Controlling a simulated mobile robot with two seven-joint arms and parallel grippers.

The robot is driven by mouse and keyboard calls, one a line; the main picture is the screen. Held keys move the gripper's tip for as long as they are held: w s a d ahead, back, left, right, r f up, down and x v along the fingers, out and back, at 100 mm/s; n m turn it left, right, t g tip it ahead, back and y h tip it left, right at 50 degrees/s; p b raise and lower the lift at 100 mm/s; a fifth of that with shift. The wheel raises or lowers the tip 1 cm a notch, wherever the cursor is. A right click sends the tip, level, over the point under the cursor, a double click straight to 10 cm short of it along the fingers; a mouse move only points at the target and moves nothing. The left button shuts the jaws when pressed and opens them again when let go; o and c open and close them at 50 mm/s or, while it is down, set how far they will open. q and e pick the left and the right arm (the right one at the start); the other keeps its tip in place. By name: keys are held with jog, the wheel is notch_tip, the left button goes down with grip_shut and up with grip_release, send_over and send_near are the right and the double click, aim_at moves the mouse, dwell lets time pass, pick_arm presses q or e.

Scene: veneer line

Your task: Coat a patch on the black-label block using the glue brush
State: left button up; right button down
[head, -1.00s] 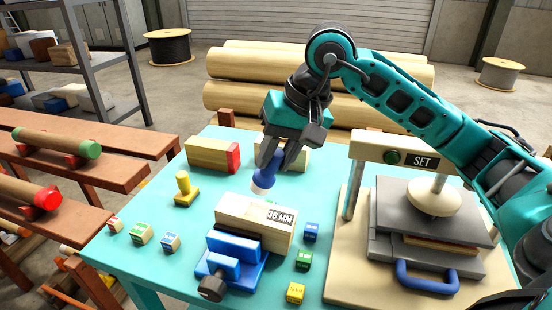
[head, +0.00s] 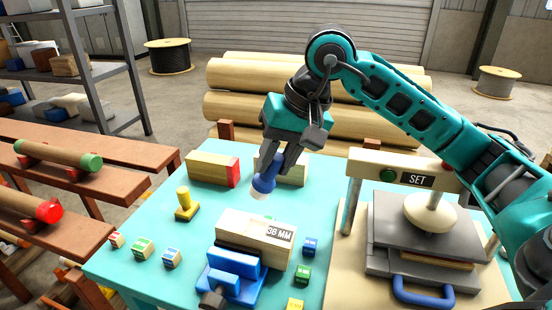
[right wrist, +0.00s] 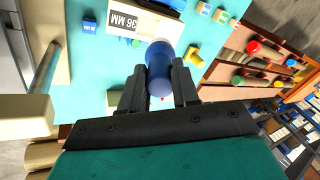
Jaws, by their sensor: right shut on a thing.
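The blue glue brush (head: 264,183) with a pale tip is in my right gripper (head: 270,165), which is shut on it. It points down, slightly tilted, with its tip apart from and above the far side of a pale wooden block (head: 245,228). The right wrist view shows the brush (right wrist: 159,65) between the fingers, with the label (right wrist: 128,22) beyond. I see no coated patch. My left gripper is out of view.
A press marked SET (head: 418,180) stands on the right. A yellow knobbed tool (head: 186,205), a red-ended block (head: 213,169) and several small coloured cubes (head: 309,247) lie around on the turquoise table (head: 330,205). Racks with rods stand on the left.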

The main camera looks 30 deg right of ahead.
dwell(0.5)
jog(key=shift+s+d+f+b, duration=0.1)
jog(key=shift+f+b, duration=0.25)
jog(key=shift+f, duration=0.1)
jog(key=shift+s+d+f+b, duration=0.1)
jog(key=shift+f+b, duration=0.2)
jog(key=shift+f, duration=0.15)
